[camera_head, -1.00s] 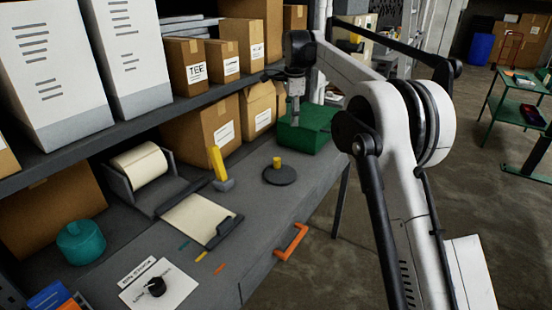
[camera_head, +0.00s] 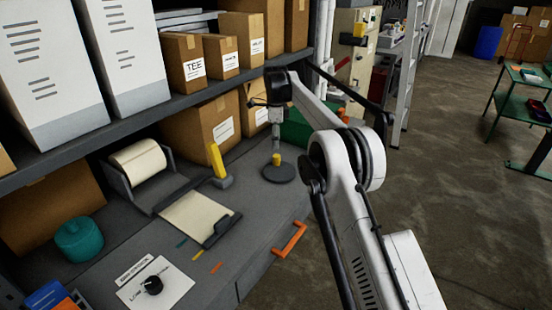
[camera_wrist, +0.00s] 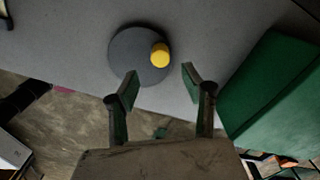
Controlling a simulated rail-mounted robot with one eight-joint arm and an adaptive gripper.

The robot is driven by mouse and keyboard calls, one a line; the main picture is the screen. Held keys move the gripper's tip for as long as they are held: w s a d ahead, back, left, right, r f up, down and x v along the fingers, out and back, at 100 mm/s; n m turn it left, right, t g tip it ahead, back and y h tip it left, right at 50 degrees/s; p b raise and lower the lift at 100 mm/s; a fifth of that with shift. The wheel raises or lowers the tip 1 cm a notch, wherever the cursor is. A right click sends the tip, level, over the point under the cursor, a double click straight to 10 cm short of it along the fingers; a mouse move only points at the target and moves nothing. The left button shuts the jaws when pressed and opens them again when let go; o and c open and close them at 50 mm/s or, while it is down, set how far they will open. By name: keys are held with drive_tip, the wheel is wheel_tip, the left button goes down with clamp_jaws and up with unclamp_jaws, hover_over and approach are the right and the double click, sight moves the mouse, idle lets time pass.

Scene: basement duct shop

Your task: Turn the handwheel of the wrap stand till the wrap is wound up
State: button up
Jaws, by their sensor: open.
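The handwheel, a dark flat disc (camera_head: 283,175) with an upright yellow knob (camera_head: 276,159) near its rim, lies on the grey bench. In the wrist view the disc (camera_wrist: 128,60) and the knob (camera_wrist: 160,56) are in plain sight beyond the fingers. My gripper (camera_wrist: 161,78) is open and empty, its two green-padded fingers spread with the knob in line with the gap. In the head view my gripper (camera_head: 276,148) hangs just above the knob; I cannot tell whether it touches. A cream roll (camera_head: 138,163) sits in a grey holder (camera_head: 118,184) at the left, seemingly the wrap stand.
A green box (camera_head: 296,132) stands close behind my gripper, right in the wrist view (camera_wrist: 280,95). A shelf with cartons overhangs the back. An orange handle (camera_head: 289,240) is at the front edge.

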sight(276, 156)
wheel_tip(276, 156, down, 9)
drive_tip(key=shift+r+p, duration=0.15)
drive_tip(key=shift+p, duration=0.3)
clamp_jaws()
